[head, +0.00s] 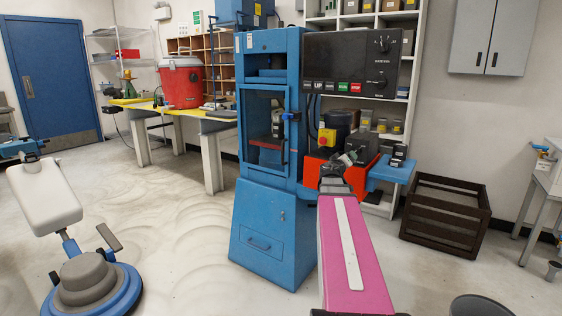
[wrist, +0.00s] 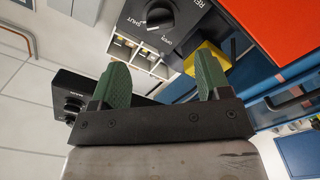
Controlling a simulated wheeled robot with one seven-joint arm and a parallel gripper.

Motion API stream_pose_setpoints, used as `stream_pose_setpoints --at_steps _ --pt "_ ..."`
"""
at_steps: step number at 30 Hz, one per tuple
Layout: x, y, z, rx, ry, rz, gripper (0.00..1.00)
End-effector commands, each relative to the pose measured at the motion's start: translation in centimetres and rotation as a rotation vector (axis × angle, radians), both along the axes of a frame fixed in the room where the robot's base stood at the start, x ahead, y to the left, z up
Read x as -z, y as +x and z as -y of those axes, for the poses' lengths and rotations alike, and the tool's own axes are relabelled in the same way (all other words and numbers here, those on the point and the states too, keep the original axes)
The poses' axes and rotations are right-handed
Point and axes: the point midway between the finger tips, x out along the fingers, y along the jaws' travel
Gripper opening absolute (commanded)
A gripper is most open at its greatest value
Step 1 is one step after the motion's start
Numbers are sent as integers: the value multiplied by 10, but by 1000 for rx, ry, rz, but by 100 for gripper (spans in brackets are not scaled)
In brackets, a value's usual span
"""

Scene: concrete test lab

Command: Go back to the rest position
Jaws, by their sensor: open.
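My gripper (wrist: 162,76) shows in the wrist view with its two green fingers wide apart and nothing between them. In the head view my pink arm reaches forward from the bottom. My gripper (head: 354,157) is small there, in front of the red-orange part (head: 318,173) of the blue test machine (head: 265,215). The fingertips are hard to make out in that view, and I cannot tell the exact gap to the machine. In the wrist view a black knob (wrist: 158,14) on a dark panel lies beyond the fingers.
A dark control panel (head: 352,60) and a yellow box with a red button (head: 326,138) are near the arm. A blue side shelf (head: 392,172) holds small dark blocks. A brown slatted crate (head: 445,215) stands right. A floor machine (head: 92,280) stands left. Floor between is clear.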

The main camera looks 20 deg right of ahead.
Motion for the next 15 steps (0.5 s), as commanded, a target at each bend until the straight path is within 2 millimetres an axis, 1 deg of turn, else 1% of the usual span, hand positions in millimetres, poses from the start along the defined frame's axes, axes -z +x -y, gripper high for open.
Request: stream_pose_setpoints --at_steps 2,5,8,11,12,14,15 --pt "2 0 -1 1 4 -2 70" --pt "13 -2 -8 11 34 -12 70" --pt "39 -5 -23 29 102 -41 70" --pt "77 -12 -47 56 204 -96 70" --pt "94 -15 -59 67 250 -126 70" --pt "122 -22 -78 82 323 -179 70" --pt "140 -27 -92 90 374 -219 70"
